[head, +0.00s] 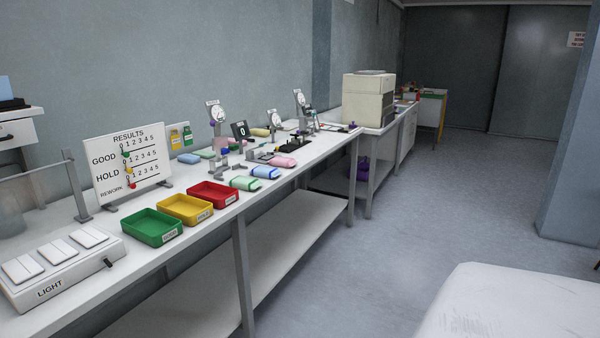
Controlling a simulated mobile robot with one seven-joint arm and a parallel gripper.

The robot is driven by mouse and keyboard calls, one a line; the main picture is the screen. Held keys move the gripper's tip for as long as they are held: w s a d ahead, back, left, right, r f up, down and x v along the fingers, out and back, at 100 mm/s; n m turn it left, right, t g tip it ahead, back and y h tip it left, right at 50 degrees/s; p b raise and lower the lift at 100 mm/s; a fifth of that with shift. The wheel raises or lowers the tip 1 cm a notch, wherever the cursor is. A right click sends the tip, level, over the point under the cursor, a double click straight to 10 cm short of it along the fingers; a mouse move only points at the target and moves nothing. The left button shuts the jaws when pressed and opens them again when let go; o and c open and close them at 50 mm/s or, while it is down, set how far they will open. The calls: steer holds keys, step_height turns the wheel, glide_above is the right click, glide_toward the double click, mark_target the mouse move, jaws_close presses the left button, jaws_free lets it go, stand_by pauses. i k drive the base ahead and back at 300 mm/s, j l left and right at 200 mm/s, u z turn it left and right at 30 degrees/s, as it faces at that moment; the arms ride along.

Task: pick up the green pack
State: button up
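A pale green pack (244,183) lies flat on the long white bench (60,317), near its front edge. It is just right of the red tray (213,194) and left of a blue pack (265,172). A second greenish pack (207,154) lies farther back, near the gauges; its exact shade is hard to tell. My gripper is not in view, so its state and place are not shown.
A pink pack (284,162) lies beyond the blue one. Green (151,227) and yellow (185,209) trays stand left of the red one. Dial gauge stands (217,118) and a results board (128,167) rise behind. The floor (400,220) before the bench is clear.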

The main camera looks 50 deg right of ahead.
mark_target(240, 182)
steer(key=z, duration=1.35)
